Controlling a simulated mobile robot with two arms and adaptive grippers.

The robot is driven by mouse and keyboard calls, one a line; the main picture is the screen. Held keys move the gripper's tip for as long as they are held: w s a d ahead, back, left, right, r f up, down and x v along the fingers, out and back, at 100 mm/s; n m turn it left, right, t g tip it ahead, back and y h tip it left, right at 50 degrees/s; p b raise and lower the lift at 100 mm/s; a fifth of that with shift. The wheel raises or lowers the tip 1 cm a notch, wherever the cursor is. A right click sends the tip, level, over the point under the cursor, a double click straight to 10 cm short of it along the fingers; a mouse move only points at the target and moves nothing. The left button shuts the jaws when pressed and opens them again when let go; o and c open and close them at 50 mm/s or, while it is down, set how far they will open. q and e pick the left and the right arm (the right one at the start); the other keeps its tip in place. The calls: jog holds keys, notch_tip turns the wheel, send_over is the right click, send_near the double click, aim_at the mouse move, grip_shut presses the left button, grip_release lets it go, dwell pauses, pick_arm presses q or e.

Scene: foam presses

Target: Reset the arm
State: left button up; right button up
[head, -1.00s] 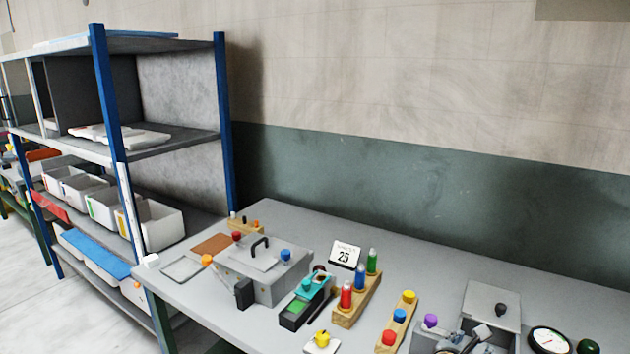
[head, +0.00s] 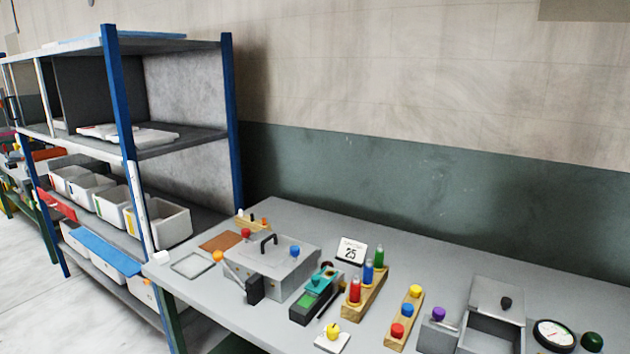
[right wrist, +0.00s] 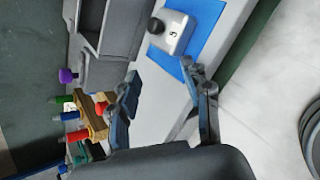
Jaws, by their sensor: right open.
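My right gripper (right wrist: 160,74) shows in the right wrist view with its two fingers apart and nothing between them. Beyond the fingers, a grey block with a black knob (right wrist: 174,32) rests on a blue mat (right wrist: 207,40) near the bench edge. Neither gripper shows in the head view, and my left gripper is in no view.
The bench (head: 420,262) holds a grey lidded press box (head: 268,268), wooden racks with coloured pegs (head: 362,297), an open grey box (head: 490,335) and a round dial (head: 553,334). A blue-post shelf (head: 232,120) with white bins stands at left.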

jog(key=s+a+f+m+g+y, duration=0.1)
jog(key=s+a+f+m+y, duration=0.15)
jog(key=s+m, duration=0.4)
jog(key=s+a+f+m+g+y, duration=0.1)
jog(key=s+a+m+g+y, duration=0.15)
jog(key=s+m, duration=0.4)
jog(key=s+a+f+m+g+y, duration=0.15)
jog(key=s+a+m, duration=0.25)
jog(key=s, duration=0.5)
notch_tip(320, 180, down, 26)
jog(key=s+f, duration=0.1)
jog(key=s+d+f+g+b, duration=0.1)
jog(key=s+d+f, duration=0.2)
jog(key=s+f, duration=1.4)
jog(key=shift+s+n+g, duration=0.25)
jog(key=shift+n+g, duration=0.05)
jog(key=shift+c, duration=0.2)
